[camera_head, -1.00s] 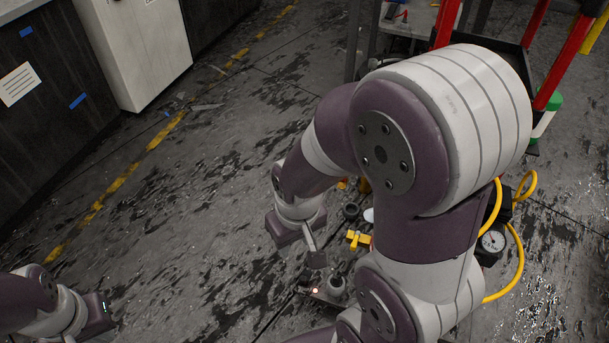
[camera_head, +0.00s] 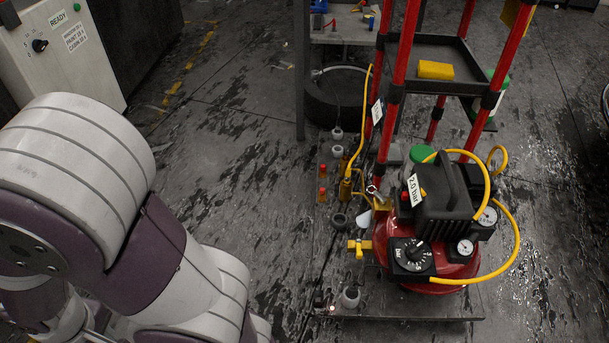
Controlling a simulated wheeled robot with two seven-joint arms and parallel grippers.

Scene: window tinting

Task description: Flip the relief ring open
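The red compressor (camera_head: 380,235) stands on a low dark platform at centre right. A small silvery ring (camera_head: 373,191) shows at its upper left side, near the brass fittings; it looks like the relief ring, but it is too small to tell its position. A purple and white arm of mine fills the lower left of the head view. Neither gripper's fingers can be made out.
A yellow valve handle (camera_head: 360,248), black dial (camera_head: 411,256), gauge (camera_head: 465,247) and yellow hose (camera_head: 512,250) surround the compressor. A red-posted rack (camera_head: 399,70) stands behind it. Wet floor (camera_head: 230,150) is clear to the left.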

